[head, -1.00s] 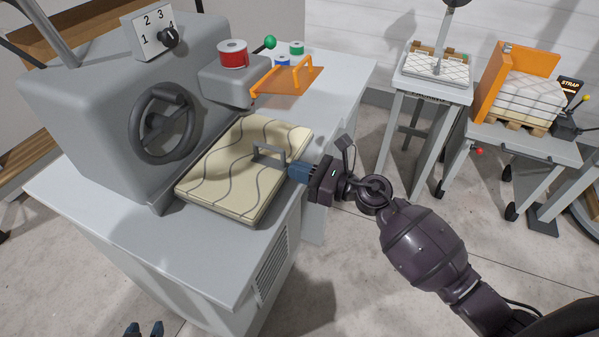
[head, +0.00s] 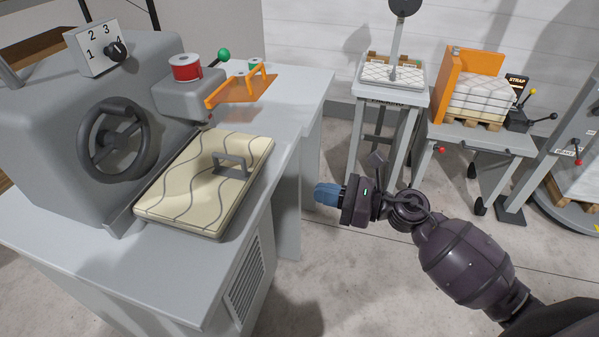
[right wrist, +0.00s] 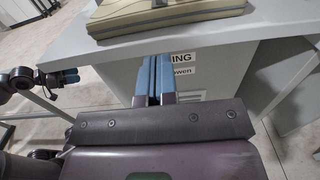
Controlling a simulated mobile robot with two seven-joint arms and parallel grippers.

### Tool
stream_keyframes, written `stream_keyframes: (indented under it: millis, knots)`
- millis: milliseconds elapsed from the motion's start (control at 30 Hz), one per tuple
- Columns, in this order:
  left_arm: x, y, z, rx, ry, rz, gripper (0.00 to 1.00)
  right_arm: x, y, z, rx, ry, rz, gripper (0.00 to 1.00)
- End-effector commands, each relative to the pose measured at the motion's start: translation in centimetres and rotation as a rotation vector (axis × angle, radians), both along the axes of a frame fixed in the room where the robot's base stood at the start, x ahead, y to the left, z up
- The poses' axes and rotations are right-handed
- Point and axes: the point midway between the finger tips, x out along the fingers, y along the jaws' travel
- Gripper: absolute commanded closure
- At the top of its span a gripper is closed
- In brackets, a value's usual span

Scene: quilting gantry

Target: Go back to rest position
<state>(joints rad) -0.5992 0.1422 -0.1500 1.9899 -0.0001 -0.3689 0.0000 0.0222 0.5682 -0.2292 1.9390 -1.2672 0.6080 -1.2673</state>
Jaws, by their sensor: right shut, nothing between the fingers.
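My right gripper (head: 326,194) has blue fingers and hangs in free air to the right of the quilting machine's table (head: 290,150). It is apart from the cream panel (head: 195,180) with wavy grey lines and a grey handle (head: 232,163). In the right wrist view its fingers (right wrist: 152,80) are shut together with nothing between them, and the table edge and panel lie beyond them. My left gripper is out of the head view. It shows small at the left of the right wrist view (right wrist: 68,76), its two blue fingers apart and empty.
The grey machine (head: 60,130) has a handwheel (head: 115,140), a dial plate (head: 95,47), a red spool (head: 185,67) and an orange guard (head: 240,90). Carts with a quilted pad (head: 392,75) and a strapped stack (head: 480,98) stand behind. Floor is open between table and carts.

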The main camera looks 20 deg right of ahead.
Motion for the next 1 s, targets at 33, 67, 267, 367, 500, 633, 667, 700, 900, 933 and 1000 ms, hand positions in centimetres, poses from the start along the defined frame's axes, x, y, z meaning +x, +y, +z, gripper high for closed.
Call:
stream_keyframes:
  millis: [33, 67, 267, 367, 500, 633, 667, 700, 900, 933, 1000]
  knots:
    - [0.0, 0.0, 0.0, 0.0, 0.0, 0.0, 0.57, -0.1, -0.1, 0.0, 0.0, 0.0, 0.0, 1.0]
    - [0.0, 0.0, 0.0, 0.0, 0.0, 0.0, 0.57, -0.1, -0.1, 0.0, 0.0, 0.0, 0.0, 1.0]
    - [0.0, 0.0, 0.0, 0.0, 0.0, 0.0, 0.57, 0.0, -0.2, 0.1, 0.031, 0.042, -0.009, 1.0]
    - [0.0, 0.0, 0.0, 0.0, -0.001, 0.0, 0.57, 0.7, -0.7, 0.6, 0.142, 0.137, -0.057, 1.0]
    - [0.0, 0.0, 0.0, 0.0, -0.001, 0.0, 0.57, 2.3, -2.3, 2.5, 0.487, 0.366, -0.156, 1.0]
    - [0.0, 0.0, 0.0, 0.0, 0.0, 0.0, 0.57, 3.4, -4.2, 3.0, 0.912, 0.632, -0.241, 1.0]
    - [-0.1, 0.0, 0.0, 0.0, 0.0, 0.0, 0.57, 3.5, -4.8, 2.6, 1.011, 0.695, -0.262, 1.0]
    - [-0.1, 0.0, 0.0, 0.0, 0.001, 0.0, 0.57, 3.4, -5.4, 1.9, 1.145, 0.781, -0.288, 1.0]
    - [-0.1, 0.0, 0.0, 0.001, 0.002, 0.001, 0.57, 1.0, -8.5, -4.5, 1.816, 1.186, -0.44, 1.0]
    - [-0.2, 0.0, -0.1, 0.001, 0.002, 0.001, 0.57, 0.2, -8.9, -5.9, 1.916, 1.241, -0.468, 1.0]
    - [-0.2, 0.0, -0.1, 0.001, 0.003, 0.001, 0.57, -2.0, -9.3, -9.3, 2.154, 1.363, -0.538, 1.0]
